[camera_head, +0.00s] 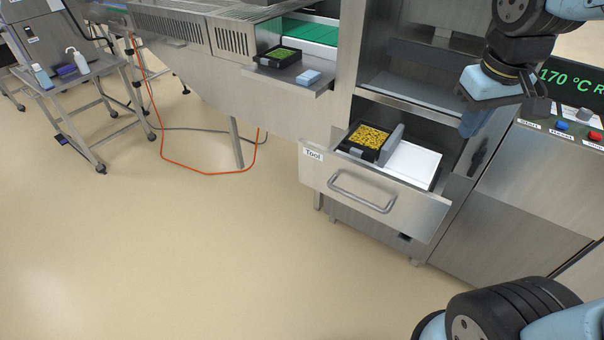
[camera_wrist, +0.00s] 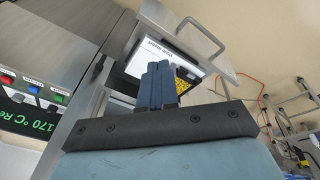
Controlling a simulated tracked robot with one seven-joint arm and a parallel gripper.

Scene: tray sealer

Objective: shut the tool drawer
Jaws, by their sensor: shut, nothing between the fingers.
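The tool drawer (camera_head: 372,196) stands pulled out of the steel machine in the head view, with a "Tool" label and a bar handle (camera_head: 360,192) on its front. Inside it are a black tray of yellow pieces (camera_head: 368,139) and a white insert (camera_head: 413,162). My gripper (camera_head: 468,125) is above and to the right of the drawer, apart from it, with its fingers pointing down. In the wrist view my gripper (camera_wrist: 160,72) has its fingers together and empty. The drawer (camera_wrist: 180,15) and its handle (camera_wrist: 203,32) show beyond the fingertips, partly hidden by them.
The control panel with buttons (camera_head: 575,128) and a "170 °C" display is right of my gripper. A shelf at the back holds a black tray of green pieces (camera_head: 283,54) and a blue block (camera_head: 308,77). A cart (camera_head: 80,80) stands at left. Floor before the drawer is clear.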

